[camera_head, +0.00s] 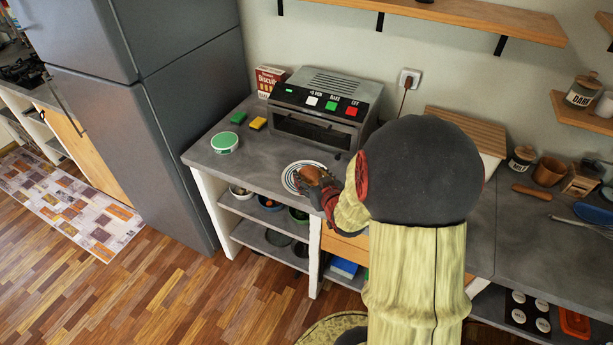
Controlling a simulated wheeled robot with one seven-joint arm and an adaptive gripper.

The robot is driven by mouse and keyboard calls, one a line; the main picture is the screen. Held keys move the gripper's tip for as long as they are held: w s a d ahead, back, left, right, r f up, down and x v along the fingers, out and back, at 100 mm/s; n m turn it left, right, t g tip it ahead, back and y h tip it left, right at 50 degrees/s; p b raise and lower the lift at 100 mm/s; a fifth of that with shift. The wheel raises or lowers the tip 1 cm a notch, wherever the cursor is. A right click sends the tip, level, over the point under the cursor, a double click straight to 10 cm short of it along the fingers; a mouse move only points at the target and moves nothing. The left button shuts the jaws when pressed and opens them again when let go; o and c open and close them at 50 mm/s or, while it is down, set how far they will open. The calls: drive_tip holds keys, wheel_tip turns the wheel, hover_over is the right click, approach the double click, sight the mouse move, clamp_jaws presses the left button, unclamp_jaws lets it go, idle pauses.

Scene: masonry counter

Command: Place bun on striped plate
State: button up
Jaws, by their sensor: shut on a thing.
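The striped plate (288,181) lies on the grey counter in front of the toaster oven. It is white with dark rings, and its right part is hidden by my gripper and the bun. The brown bun (311,174) is at my gripper (317,182), over the plate's right half. My gripper is dark, reaches in from the right and is shut on the bun. I cannot tell whether the bun touches the plate. My arm covers the counter to the right of the plate.
The toaster oven (322,108) stands behind the plate. A round green-rimmed tin (225,142), a green sponge (238,117) and a yellow sponge (258,123) lie to the left. A biscuit box (269,79) stands at the back.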

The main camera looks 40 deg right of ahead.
sight(309, 166)
drive_tip(key=w+d+f, duration=0.2)
drive_tip(key=w+f, duration=0.1)
drive_tip(key=w+d+f+b, duration=0.1)
drive_tip(key=w+d+f, duration=0.2)
drive_tip(key=w, duration=0.1)
drive_tip(key=w+d+f+b, duration=0.1)
drive_tip(key=w+d+f, duration=0.2)
drive_tip(key=shift+w+f, duration=0.1)
drive_tip(key=shift+w, duration=0.15)
drive_tip(key=shift+w+d+f+b, duration=0.15)
drive_tip(key=shift+f+b, duration=0.55)
drive_tip(key=shift+f, duration=1.15)
drive_tip(key=shift+f, duration=0.2)
drive_tip(key=o, duration=1.1)
drive_tip(key=shift+r, duration=0.1)
